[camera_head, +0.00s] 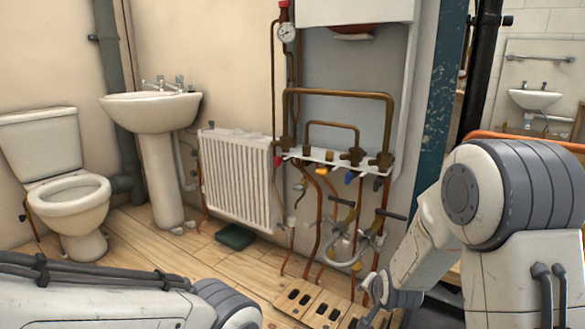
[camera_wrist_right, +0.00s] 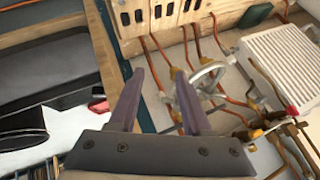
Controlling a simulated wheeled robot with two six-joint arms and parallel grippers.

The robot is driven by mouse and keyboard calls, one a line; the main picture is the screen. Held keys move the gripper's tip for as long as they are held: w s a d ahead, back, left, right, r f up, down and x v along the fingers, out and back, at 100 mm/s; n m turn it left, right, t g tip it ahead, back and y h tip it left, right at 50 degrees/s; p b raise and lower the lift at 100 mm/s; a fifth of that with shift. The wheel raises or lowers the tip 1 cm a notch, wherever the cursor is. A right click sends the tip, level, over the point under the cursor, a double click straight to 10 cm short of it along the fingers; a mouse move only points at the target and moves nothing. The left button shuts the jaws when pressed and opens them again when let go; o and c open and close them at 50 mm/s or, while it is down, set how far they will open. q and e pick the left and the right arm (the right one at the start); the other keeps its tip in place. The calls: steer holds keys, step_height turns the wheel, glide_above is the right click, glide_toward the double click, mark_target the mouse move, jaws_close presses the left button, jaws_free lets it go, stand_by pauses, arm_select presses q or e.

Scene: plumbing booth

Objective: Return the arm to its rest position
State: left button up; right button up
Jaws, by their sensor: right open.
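My right arm comes in from the right in the head view. Its gripper (camera_head: 378,300) is low in front of the pipework, near the slotted wooden board. In the right wrist view the two dark fingers of the right gripper (camera_wrist_right: 160,82) stand apart with nothing between them. The silver ring-shaped fitting (camera_wrist_right: 200,83) lies beyond the right finger; I cannot tell the exact gap. My left arm (camera_head: 110,300) crosses the bottom left of the head view, and its gripper is out of the picture.
Copper pipes (camera_head: 340,94) and a valve manifold (camera_head: 335,158) stand on the wall near my right arm. The slotted wooden board (camera_head: 312,303) lies on the floor. A radiator (camera_head: 238,178), a sink (camera_head: 152,112) and a toilet (camera_head: 68,200) stand to the left. A blue post (camera_head: 440,90) rises behind my right arm.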

steer(key=s+r+n+g, duration=0.3)
steer(key=s+n+g, duration=0.35)
steer(key=s, duration=1.15)
steer(key=s+a+r+n+g+y+p, duration=0.1)
steer(key=s+a+r+n+p, duration=0.4)
steer(key=s+a+r+p, duration=0.45)
steer(key=s+a+r+n+g+p, duration=0.1)
steer(key=s+a+r+n+p, duration=0.45)
steer(key=r, duration=0.65)
step_height(320, 180, up, 36)
steer(key=m+p, duration=0.1)
steer(key=p, duration=3.6)
steer(key=shift+w+d, duration=0.3)
steer(key=shift+f, duration=0.1)
